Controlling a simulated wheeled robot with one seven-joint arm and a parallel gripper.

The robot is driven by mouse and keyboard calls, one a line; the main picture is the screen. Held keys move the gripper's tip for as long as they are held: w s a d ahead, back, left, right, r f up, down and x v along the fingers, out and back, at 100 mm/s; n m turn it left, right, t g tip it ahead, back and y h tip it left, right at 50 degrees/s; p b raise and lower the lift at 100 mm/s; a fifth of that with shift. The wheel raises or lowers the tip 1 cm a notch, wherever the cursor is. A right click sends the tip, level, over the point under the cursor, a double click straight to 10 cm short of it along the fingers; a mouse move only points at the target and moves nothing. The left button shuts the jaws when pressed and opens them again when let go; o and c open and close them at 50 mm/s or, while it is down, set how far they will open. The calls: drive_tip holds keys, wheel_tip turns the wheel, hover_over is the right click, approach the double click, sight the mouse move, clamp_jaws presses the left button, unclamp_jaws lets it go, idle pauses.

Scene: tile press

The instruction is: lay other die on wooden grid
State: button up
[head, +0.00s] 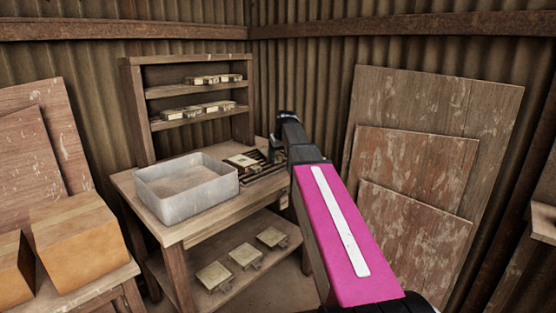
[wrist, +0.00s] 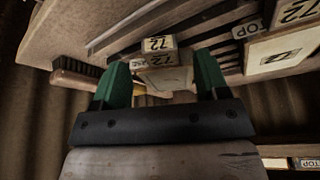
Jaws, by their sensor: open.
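The wooden grid of dark slats (head: 263,172) lies on the bench top, right of the metal tray. One die (head: 241,161) rests on the grid's left part; in the wrist view a pale die (wrist: 277,57) marked 72 shows at the right. The other die (wrist: 165,77), also marked 72, is between the green fingers of my gripper (wrist: 162,78), with slats beside and behind it. The fingers are open, with a gap visible at least on the right. My arm hides this die in the head view. Whether its underside touches the slats cannot be told.
A grey metal tray (head: 187,200) stands on the bench's left. A rack (head: 131,112) behind holds several dies; more lie on the lower shelf (head: 223,293). A brush (wrist: 78,82) lies beside the left finger in the wrist view. Boards (head: 430,100) lean at right.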

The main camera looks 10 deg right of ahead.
drive_tip(key=v, duration=0.8)
drive_tip(key=shift+r, duration=0.25)
drive_tip(key=shift+s, duration=0.1)
